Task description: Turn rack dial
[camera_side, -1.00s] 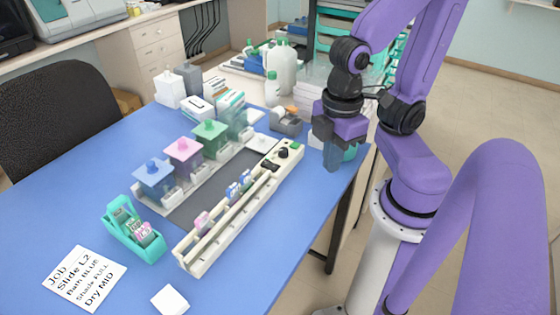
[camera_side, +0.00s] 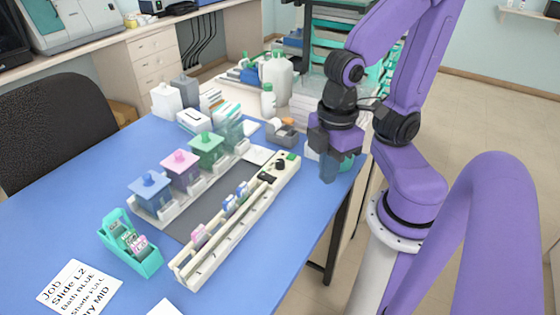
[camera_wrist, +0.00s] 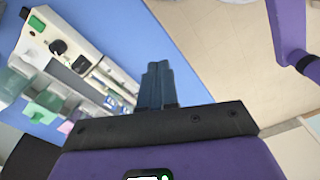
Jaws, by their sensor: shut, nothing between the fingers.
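The long white rack (camera_side: 235,222) lies on the blue table, with a black dial (camera_side: 281,164) near its far right end. A green button (camera_side: 291,156) sits beyond the dial. The dial also shows in the wrist view (camera_wrist: 58,47), upper left, beside the green button (camera_wrist: 36,24). My gripper (camera_side: 328,176) is above the table's right edge, to the right of the dial and apart from it. In the wrist view my gripper (camera_wrist: 158,70) points away with its fingers together and nothing between them. Several small slides with blue and pink ends stand in the rack.
Staining jars with blue (camera_side: 151,189), pink (camera_side: 180,170) and green (camera_side: 206,149) lids stand left of the rack. A teal slide holder (camera_side: 129,245) and job card (camera_side: 78,288) are at the front left. A grey-and-orange dispenser (camera_side: 282,132) stands behind the dial.

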